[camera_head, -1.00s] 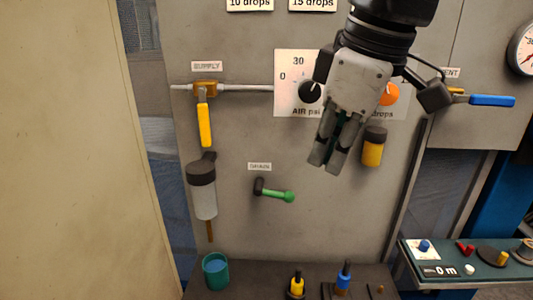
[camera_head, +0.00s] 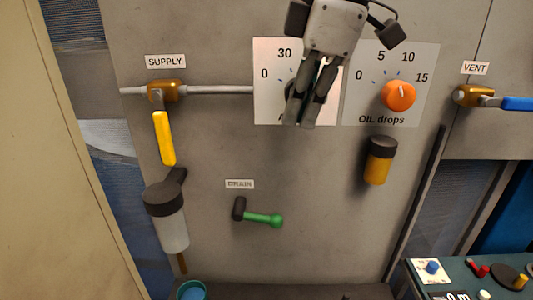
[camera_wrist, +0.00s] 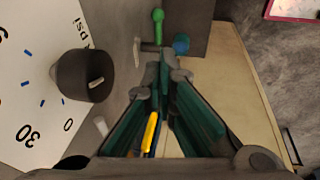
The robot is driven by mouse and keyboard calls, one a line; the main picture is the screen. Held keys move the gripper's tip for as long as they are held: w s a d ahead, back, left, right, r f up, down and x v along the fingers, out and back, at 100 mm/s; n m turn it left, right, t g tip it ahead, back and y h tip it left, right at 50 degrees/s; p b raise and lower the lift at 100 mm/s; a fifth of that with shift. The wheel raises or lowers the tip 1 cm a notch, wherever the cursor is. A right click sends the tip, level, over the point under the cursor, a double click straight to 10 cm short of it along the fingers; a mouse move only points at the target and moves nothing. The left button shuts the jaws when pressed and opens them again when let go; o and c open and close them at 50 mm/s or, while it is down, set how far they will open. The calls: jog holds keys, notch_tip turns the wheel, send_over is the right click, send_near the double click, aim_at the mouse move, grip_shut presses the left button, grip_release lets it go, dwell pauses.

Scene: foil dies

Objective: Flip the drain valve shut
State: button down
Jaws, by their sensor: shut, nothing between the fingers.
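The drain valve's green lever (camera_head: 262,219) points right and slightly down from its dark pivot (camera_head: 239,208), under a small label (camera_head: 239,184) on the grey panel. In the wrist view the green lever (camera_wrist: 158,27) shows near the top, beyond the fingers. My gripper (camera_head: 301,124) is shut and empty. It hangs in front of the air dial, up and to the right of the drain lever and apart from it. In the wrist view the fingers (camera_wrist: 163,75) come together at the middle.
The yellow supply handle (camera_head: 164,139) hangs at left above a clear bowl (camera_head: 170,232). An orange oil knob (camera_head: 398,96), a yellow-and-black cup (camera_head: 378,162) and the blue vent handle (camera_head: 517,104) are at right. The dark air knob (camera_wrist: 86,76) is close beside my fingers. A teal cup (camera_head: 191,291) stands below.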

aim_at(265, 220)
jog(key=x, duration=2.3)
jog(key=shift+s+f, duration=0.1)
